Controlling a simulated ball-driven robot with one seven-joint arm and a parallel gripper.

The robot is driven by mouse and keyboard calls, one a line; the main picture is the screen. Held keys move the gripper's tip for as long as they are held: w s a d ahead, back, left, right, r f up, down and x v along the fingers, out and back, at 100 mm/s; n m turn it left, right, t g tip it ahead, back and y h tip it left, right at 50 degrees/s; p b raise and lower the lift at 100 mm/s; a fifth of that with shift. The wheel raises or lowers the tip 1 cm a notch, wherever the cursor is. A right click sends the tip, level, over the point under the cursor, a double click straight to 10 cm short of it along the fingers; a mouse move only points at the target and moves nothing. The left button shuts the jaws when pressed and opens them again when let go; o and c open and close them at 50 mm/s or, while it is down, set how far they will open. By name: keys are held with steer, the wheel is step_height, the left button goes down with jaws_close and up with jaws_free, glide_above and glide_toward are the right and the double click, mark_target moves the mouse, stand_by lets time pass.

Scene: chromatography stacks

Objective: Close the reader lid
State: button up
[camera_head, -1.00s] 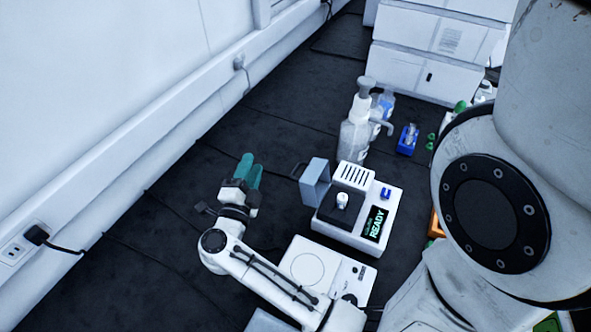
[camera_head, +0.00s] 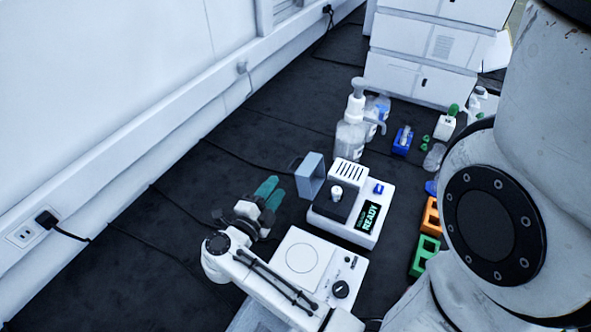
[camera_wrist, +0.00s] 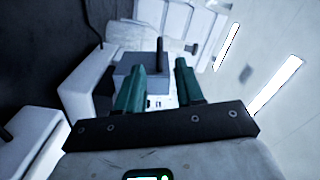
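The white reader (camera_head: 357,232) stands on the dark bench with its display lit and showing "READY". Its grey-blue lid (camera_head: 311,176) stands open and upright at the reader's left side, with a dark handle on its outer face. My gripper (camera_head: 271,192) has teal fingers and is to the left of the lid and slightly nearer the camera, seemingly apart from it. In the wrist view my gripper (camera_wrist: 159,84) is open, with an empty gap between the fingers. A grey block, probably the lid (camera_wrist: 130,69), lies beyond the fingers there.
A white device with a round plate (camera_head: 301,258) stands just in front of the reader, under my forearm. A pump bottle (camera_head: 350,138) stands behind the reader. Orange (camera_head: 432,215) and green (camera_head: 424,256) racks are at the right. The bench to the left is mostly clear.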

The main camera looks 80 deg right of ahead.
mark_target(288, 170)
steer(key=b+x, duration=0.1)
steer(key=x, duration=1)
jaws_close()
stand_by(0.4)
